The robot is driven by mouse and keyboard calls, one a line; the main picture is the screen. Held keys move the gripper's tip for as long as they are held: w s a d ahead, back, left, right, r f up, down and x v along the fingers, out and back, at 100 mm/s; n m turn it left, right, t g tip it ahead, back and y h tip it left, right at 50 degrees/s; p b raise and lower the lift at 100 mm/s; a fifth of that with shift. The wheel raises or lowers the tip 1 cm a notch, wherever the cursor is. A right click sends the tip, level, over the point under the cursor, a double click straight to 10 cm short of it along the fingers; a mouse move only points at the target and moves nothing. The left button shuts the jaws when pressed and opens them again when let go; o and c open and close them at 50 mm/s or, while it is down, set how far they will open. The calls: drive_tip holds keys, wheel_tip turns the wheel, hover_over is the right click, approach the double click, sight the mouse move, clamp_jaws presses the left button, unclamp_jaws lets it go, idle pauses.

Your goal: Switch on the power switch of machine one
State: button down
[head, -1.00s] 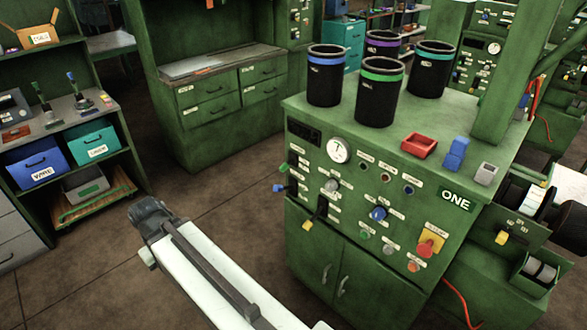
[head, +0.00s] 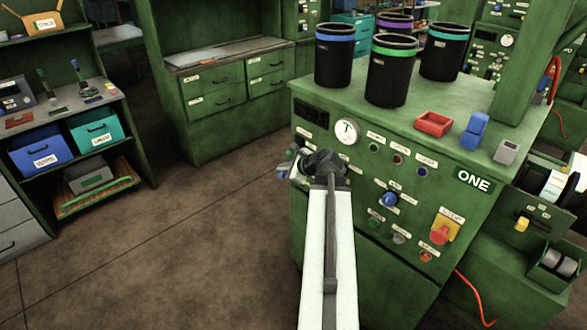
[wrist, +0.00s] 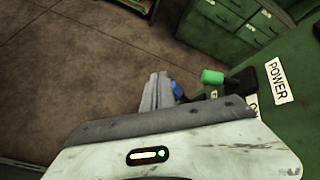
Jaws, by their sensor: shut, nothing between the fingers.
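Machine one is the green cabinet (head: 380,225) with a white ONE sign on its front. In the wrist view a white POWER label (wrist: 276,81) is on its green panel. A switch lever with a green knob (wrist: 212,76) and black base sticks out beside that label. A blue knob (wrist: 179,90) shows lower, right beside my fingers; I cannot tell if they touch. My gripper (wrist: 157,92) is shut and empty, a little left of the green knob. In the head view my arm's dark wrist hides most of the switches at the panel's left edge.
Black cups with coloured bands (head: 391,75), a red tray (head: 433,123) and a blue block (head: 474,131) stand on the cabinet. A red stop button (head: 439,235) on a yellow plate is on its front. The brown floor (head: 200,240) to the left is clear.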

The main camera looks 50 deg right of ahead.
drive_tip(key=s+d+r+m+t+h, duration=0.1)
drive_tip(key=s+d+m+h, duration=0.1)
drive_tip(key=s+d+m, duration=0.3)
drive_tip(key=d, duration=0.3)
drive_tip(key=shift+r, duration=0.35)
drive_tip(key=b+x, duration=0.5)
drive_tip(key=x, duration=0.5)
drive_tip(key=shift+d, duration=0.1)
